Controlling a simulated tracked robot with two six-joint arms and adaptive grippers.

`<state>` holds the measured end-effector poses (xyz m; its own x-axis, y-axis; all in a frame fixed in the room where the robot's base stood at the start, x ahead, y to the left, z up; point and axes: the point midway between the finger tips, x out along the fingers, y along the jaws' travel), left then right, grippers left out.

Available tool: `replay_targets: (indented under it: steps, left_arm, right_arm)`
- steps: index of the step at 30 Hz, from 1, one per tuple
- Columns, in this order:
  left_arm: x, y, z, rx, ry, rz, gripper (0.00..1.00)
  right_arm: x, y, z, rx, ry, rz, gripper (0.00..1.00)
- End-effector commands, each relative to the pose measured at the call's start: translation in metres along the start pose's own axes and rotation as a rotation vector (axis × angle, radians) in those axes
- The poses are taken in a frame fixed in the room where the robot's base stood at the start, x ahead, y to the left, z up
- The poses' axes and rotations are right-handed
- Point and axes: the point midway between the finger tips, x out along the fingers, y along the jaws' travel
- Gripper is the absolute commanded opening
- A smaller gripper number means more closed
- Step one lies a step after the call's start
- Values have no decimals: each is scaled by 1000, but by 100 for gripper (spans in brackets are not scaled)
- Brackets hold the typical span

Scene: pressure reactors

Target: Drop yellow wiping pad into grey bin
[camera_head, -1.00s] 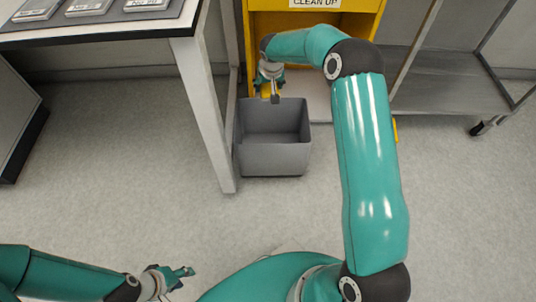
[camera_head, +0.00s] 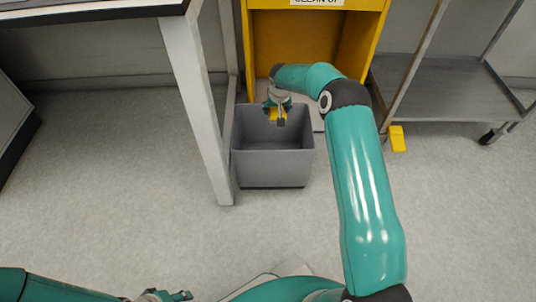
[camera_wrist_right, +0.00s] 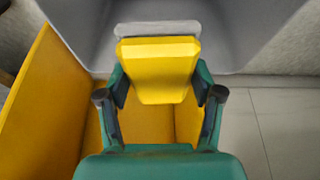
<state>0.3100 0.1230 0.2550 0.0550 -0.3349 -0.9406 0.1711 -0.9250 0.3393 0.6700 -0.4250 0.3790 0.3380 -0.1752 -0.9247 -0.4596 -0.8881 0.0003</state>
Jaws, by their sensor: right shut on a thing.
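The yellow wiping pad (camera_head: 273,114) is held in my right gripper (camera_head: 280,120), over the back part of the grey bin (camera_head: 272,168). In the right wrist view the pad (camera_wrist_right: 158,72) sits between the two fingers of the gripper (camera_wrist_right: 160,96), with a pale grey layer at its far end. The grey bin (camera_wrist_right: 240,35) fills the upper part of that view behind the pad. The bin stands upright on the floor, and its visible interior looks empty. My left gripper (camera_head: 178,296) is low at the bottom edge, partly cut off; its jaws are not clear.
A yellow cabinet (camera_head: 300,45) with a clean-up sign stands behind the bin. A white table leg (camera_head: 195,95) is close to the bin's left. A grey cart (camera_head: 440,88) and a small yellow block (camera_head: 397,138) are at the right. The front floor is open.

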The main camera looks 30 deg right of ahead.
Motion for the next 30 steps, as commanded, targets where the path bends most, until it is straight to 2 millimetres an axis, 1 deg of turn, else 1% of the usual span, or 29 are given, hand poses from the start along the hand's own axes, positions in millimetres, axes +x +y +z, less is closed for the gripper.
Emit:
replay_targets:
  steps: [1,3,11,12,14,15,17,26,30]
  left_arm:
    - [3,-1,0,0,0,0,40]
    - [4,-1,0,0,0,0,40]
    - [3,-1,0,0,0,0,40]
    - [3,-1,0,0,0,0,40]
    - [3,-1,0,0,0,0,40]
    - [3,-1,0,0,0,0,40]
    - [3,-1,0,0,0,0,40]
    - [3,-1,0,0,0,0,40]
    - [3,-1,0,0,0,0,40]
  right_arm:
    - [5,0,2,0,0,0,33]
    - [7,0,3,0,0,0,33]
    - [7,0,3,-1,0,0,33]
    - [7,0,3,-1,0,0,69]
    - [7,-1,3,-1,0,0,79]
    - [7,-1,3,-1,0,0,86]
    - [7,-1,3,-1,0,0,95]
    - [7,-1,3,-2,0,0,95]
    - [1,-1,2,-2,2,0,95]
